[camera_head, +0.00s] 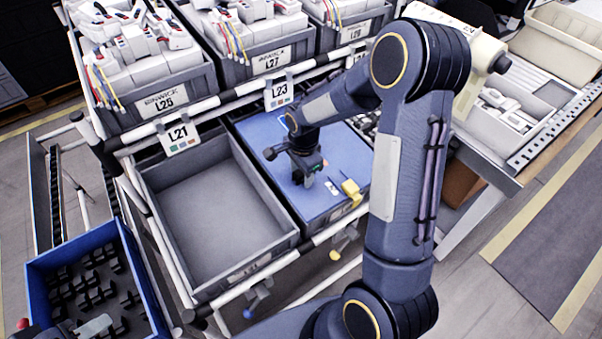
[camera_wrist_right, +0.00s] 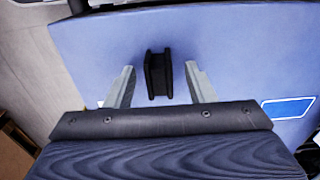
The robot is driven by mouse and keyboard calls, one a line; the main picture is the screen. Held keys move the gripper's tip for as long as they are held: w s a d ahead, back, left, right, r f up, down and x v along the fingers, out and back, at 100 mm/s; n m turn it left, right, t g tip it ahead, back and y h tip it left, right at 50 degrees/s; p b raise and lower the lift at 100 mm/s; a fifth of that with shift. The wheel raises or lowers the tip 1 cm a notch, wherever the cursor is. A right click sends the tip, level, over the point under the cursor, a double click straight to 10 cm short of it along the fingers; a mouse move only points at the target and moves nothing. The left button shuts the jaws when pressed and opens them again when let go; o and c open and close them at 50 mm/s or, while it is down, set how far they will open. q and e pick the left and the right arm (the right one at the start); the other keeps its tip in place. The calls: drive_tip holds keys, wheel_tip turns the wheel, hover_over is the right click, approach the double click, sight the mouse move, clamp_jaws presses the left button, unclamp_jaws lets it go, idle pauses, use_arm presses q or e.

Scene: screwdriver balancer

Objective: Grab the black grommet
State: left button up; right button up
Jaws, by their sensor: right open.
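The black grommet (camera_wrist_right: 158,75) stands on a flat blue surface (camera_wrist_right: 95,45) in the right wrist view. My right gripper (camera_wrist_right: 159,70) is open, with its two grey fingers on either side of the grommet and a gap to each. In the head view my right gripper (camera_head: 306,172) is low over the blue-topped bin (camera_head: 258,133) under the L23 label. I cannot make out the grommet clearly there. What looks like part of my left gripper (camera_head: 92,326) shows at the bottom left edge; its jaws are not clear.
An empty grey bin (camera_head: 215,200) labelled L21 is left of the blue surface. A blue crate (camera_head: 65,262) with many black parts is at lower left. A yellow piece (camera_head: 352,190) is at the blue surface's front right. Full bins (camera_head: 150,80) stand behind.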

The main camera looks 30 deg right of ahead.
drive_tip(key=shift+f, duration=0.1)
drive_tip(key=shift+c, duration=0.3)
drive_tip(key=c, duration=1)
